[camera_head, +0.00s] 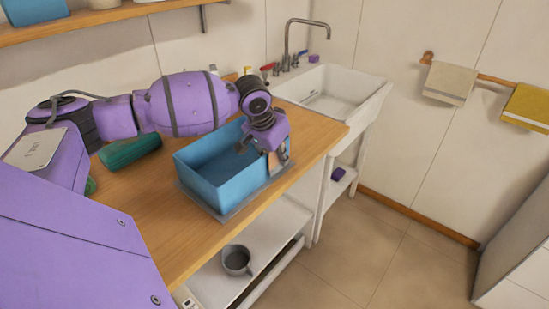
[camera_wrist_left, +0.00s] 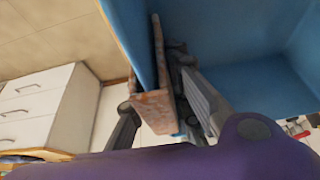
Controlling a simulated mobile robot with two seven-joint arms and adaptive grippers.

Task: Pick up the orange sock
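The blue bin (camera_head: 205,185) stands on the wooden counter and fills the right of the left wrist view (camera_wrist_left: 250,50). A thin orange-brown piece, apparently the orange sock (camera_head: 284,153), is at the bin's right rim. In the left wrist view the piece (camera_wrist_left: 153,108) hangs at the bin wall between my fingers. My left gripper (camera_head: 275,160) points down at that rim. Its fingers (camera_wrist_left: 155,70) are spread, one on each side of the wall and the piece. Whether a finger touches the piece is unclear. My right gripper is not in view.
A green rolled item (camera_head: 130,151) lies left of the bin. A white sink (camera_head: 335,95) with a tap is at the right. A grey pot (camera_head: 237,260) stands on the white shelf below. The floor (camera_head: 360,245) in front is clear.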

